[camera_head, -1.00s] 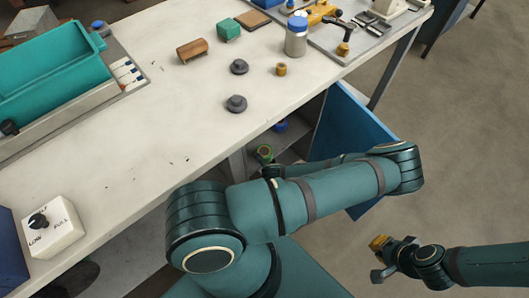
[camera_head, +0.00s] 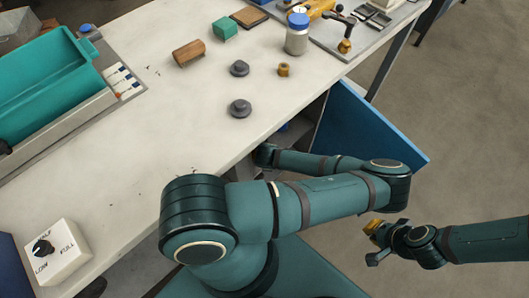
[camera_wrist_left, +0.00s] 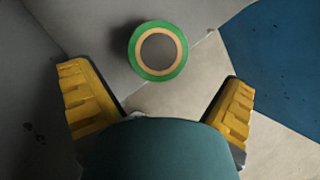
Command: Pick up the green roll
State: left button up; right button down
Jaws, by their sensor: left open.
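The green roll (camera_wrist_left: 174,74) shows in the left wrist view as a green ring around a tan ring and a grey centre. It is near the top middle, ahead of the fingers and apart from both. My left gripper (camera_wrist_left: 153,75) is open and empty, one yellow-padded finger on each side of the roll's line. In the head view the roll is hidden behind my left arm, which reaches in below the worktop edge. My right gripper (camera_head: 374,242) is over the floor at the right, its yellow pad showing; I cannot tell whether it is open.
A blue panel (camera_head: 368,140) stands out from under the worktop (camera_head: 165,125); a blue surface (camera_wrist_left: 280,55) borders the left wrist view. Grey knobs, a brown block, a green block and a blue-lidded jar (camera_head: 297,38) stand on top. Open floor lies right.

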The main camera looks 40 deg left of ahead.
pick_arm(q)
jog(key=shift+b+x, duration=0.3)
jog(key=shift+x, duration=0.7)
jog(key=b+x, duration=0.2)
jog(key=x, duration=0.3)
jog(key=shift+a+r, duration=0.1)
jog(key=shift+a, duration=0.05)
jog(key=c, duration=1.2)
